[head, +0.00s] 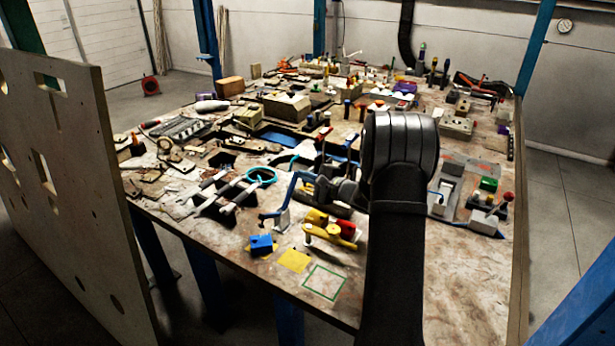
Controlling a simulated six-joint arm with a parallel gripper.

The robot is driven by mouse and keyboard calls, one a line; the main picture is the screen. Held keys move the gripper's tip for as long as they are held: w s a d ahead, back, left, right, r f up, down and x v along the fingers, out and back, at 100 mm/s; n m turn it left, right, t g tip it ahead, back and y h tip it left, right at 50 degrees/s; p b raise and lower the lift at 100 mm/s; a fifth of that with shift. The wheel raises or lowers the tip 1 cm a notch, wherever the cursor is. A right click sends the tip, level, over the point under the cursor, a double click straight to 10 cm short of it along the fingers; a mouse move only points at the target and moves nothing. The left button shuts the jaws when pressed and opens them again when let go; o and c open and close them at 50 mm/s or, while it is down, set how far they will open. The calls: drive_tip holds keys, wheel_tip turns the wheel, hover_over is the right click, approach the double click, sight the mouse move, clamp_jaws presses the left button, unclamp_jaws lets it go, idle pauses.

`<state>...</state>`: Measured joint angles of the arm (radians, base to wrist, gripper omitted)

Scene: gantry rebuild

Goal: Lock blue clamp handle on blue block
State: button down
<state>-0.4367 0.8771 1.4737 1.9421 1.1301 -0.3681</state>
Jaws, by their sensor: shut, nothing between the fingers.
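A blue arm of the clamp reaches left toward the space above the block. It looks apart from the block's top. My gripper (322,190) is shut and empty, just right of the blue handle and partly hidden among dark parts. I cannot tell if it touches the handle.
Yellow and red blocks (317,216) with a yellow clamp piece stand right of the blue block. A yellow square (294,260) and a green-outlined square (324,282) mark bare table in front. A perforated board (75,200) stands at the left. Tools and fixtures crowd the table behind.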

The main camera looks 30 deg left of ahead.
idle(0.3)
drive_tip(key=shift+s+r+n, duration=0.3)
drive_tip(key=shift+r+n, duration=0.05)
drive_tip(key=shift+n, duration=0.05)
drive_tip(key=s+r+n+y, duration=0.1)
drive_tip(key=s+r+n, duration=0.2)
drive_tip(key=s+n, duration=0.3)
drive_tip(key=shift+s+r+n+t, duration=0.15)
drive_tip(key=shift+s+n+t, duration=0.15)
drive_tip(key=shift+s, duration=0.35)
drive_tip(key=shift+w, duration=0.1)
idle(0.5)
